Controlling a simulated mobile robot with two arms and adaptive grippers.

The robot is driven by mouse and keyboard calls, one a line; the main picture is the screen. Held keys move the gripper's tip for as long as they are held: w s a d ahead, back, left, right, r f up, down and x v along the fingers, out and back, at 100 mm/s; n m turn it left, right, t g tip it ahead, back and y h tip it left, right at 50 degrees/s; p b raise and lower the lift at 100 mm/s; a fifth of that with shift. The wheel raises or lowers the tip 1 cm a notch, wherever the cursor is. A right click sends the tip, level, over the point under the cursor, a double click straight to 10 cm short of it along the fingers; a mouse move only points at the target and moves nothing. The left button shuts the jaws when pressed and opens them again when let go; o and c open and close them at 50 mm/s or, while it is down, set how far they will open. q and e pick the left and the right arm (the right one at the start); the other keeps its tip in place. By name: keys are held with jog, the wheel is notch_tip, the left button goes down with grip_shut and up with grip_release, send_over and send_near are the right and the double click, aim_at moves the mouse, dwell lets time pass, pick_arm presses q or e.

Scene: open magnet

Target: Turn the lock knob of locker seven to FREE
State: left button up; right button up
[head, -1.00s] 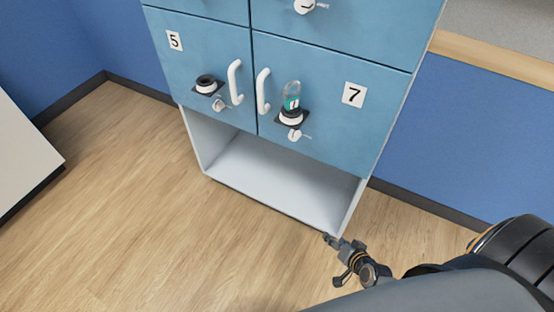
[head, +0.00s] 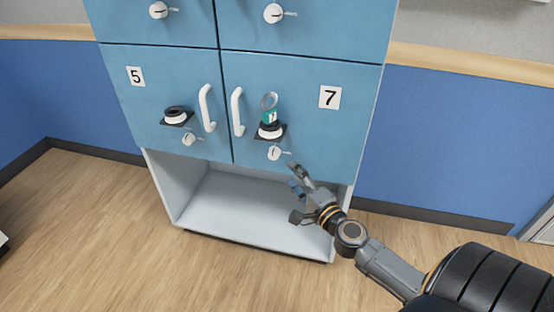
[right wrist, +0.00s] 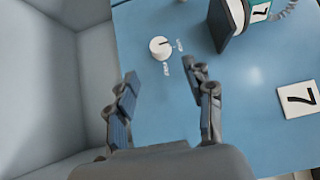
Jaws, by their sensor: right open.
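Locker seven (head: 305,125) is a blue door with a white handle (head: 237,112) and a number plate 7 (head: 330,97). Its lock knob (head: 274,153) is small, round and white, low on the door; it also shows in the right wrist view (right wrist: 159,47). A dark line on the knob points to the upper right there. Two small labels lie beside it, too small to read surely. My right gripper (head: 294,192) is open and empty, below and right of the knob. In the right wrist view its fingers (right wrist: 163,88) stand apart, short of the knob. My left gripper is out of view.
A black bracket (right wrist: 221,25) juts out just above the knob, bearing a round black-and-white piece and a green tag (head: 270,117) with a ring. Locker five (head: 135,76) is at the left. An open bay (head: 235,205) lies below the doors.

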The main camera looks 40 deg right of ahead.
aim_at(276, 157)
jog(key=w, duration=0.8)
jog(key=shift+w+d+b, duration=0.1)
jog(key=shift+d+b, duration=0.2)
jog(key=shift+w, duration=0.4)
grip_shut()
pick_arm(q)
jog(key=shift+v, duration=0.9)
pick_arm(e)
jog(key=shift+f, duration=0.1)
